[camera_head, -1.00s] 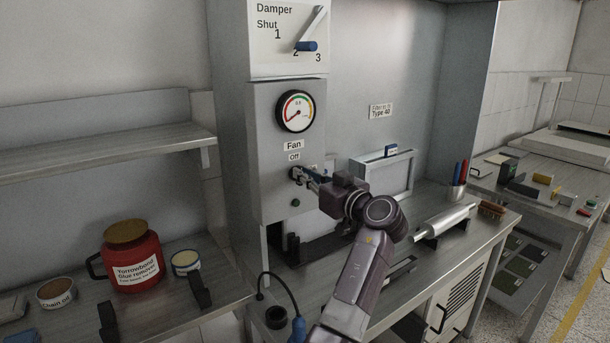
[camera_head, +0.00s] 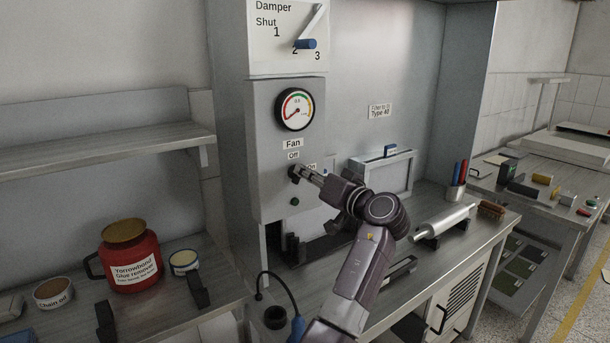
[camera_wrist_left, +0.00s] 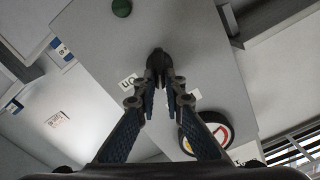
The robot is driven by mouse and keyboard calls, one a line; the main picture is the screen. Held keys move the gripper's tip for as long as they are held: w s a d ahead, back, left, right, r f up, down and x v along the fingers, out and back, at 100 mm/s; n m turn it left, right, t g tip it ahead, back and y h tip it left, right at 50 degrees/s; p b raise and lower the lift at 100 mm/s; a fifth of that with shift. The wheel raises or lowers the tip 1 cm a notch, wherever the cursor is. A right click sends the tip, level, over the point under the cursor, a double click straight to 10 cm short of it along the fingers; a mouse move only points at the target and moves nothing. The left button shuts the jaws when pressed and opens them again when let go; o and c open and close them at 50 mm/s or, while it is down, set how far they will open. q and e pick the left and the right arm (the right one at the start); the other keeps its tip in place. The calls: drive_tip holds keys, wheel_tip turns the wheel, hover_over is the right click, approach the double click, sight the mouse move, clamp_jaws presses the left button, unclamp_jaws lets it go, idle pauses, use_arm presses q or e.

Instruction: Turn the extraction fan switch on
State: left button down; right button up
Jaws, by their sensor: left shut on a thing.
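The fan switch (camera_head: 295,173) is a small dark knob on the grey control panel (camera_head: 268,150), under the "Fan" and "Off" labels. The "On" label (camera_head: 312,167) shows to its upper right. My left gripper (camera_head: 303,172) reaches the knob from the right and is shut on it. In the left wrist view the dark knob (camera_wrist_left: 159,58) shows at the tips of my left gripper (camera_wrist_left: 162,80), between the "On" label (camera_wrist_left: 128,83) and the "Off" label. The fingers partly cover the knob, so I cannot tell which way it points. My right gripper is not in view.
A round gauge (camera_head: 295,109) sits above the switch and a green button (camera_head: 295,202) below it. The damper lever (camera_head: 307,43) is higher up. A red glue remover jar (camera_head: 130,260) stands at left. A metal roller (camera_head: 442,222) lies on the bench at right.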

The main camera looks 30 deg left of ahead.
use_arm(q)
drive_tip(key=shift+w+d+f+m+p, duration=0.15)
drive_tip(key=shift+m+p, duration=0.65)
drive_tip(key=shift+m, duration=1.2)
drive_tip(key=shift+w+a+f+m+p, duration=0.15)
drive_tip(key=shift+m+p, duration=0.7)
drive_tip(key=shift+m, duration=1.15)
drive_tip(key=shift+d+f+m+p, duration=0.15)
drive_tip(key=shift+m+p, duration=0.65)
drive_tip(key=shift+m, duration=1.2)
drive_tip(key=shift+f, duration=0.1)
drive_tip(key=c, duration=2)
unclamp_jaws()
drive_tip(key=v, duration=1.2)
drive_tip(key=shift+d+f, duration=0.1)
